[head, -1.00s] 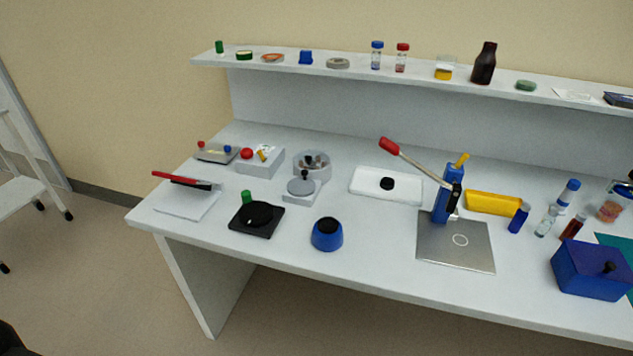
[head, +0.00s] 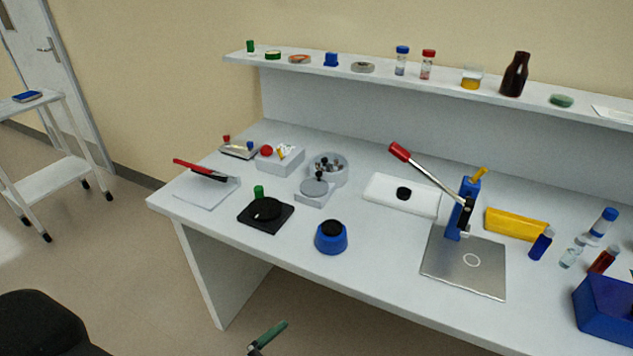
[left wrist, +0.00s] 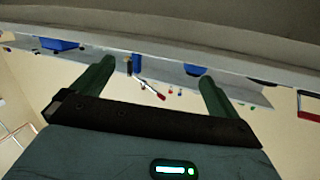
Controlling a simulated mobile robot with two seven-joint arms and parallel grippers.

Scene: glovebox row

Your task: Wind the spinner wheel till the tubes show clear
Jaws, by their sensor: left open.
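The spinner is a grey device on the bench's left half in the head view. It has a round open bowl (head: 343,163) with small dark and pale pieces inside, too small to tell if tubes show clear. In front is a flat grey wheel (head: 314,187) with an upright black knob (head: 320,176) at its back edge. My left gripper (head: 268,336) shows at the bottom edge as a green finger, in front of and below the bench, well apart from the spinner. In the left wrist view its two green fingers (left wrist: 156,74) are spread with nothing between them. My right gripper is out of view.
Near the spinner stand a black plate with a disc (head: 281,222), a blue pot (head: 331,240), a grey box with a red button (head: 282,161) and a red-handled tool (head: 200,169). A blue press (head: 468,205) stands further right. A black chair (head: 40,325) is lower left.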

